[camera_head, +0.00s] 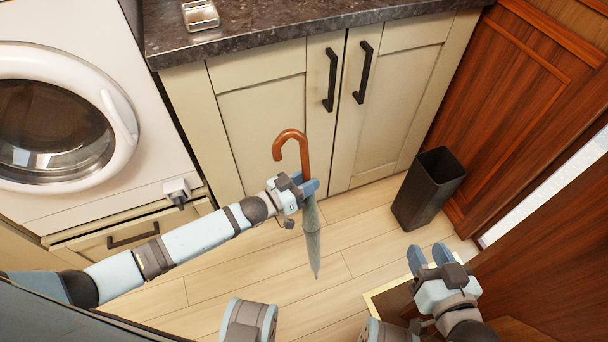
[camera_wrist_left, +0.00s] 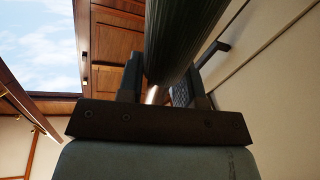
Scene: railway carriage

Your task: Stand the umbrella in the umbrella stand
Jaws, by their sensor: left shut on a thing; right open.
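The umbrella (camera_head: 313,241) is furled, grey-green, with a curved orange-brown handle. It hangs nearly upright, handle up and tip down, in front of the cream cabinet doors. My left gripper (camera_head: 306,188) is shut on it just below the handle. In the left wrist view the umbrella (camera_wrist_left: 185,35) passes between the fingers of my left gripper (camera_wrist_left: 160,90). The umbrella stand (camera_head: 429,188) is a dark, open-topped square bin on the floor, to the right of the umbrella and apart from it. My right gripper (camera_head: 430,256) is open and empty, below the stand in the head view.
A white washing machine (camera_head: 75,110) stands at the left. Cream cabinets (camera_head: 270,120) with black handles run under a dark countertop (camera_head: 300,20). A wooden panel wall (camera_head: 510,110) is close behind the stand. Light plank floor (camera_head: 350,235) is clear between the umbrella and the stand.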

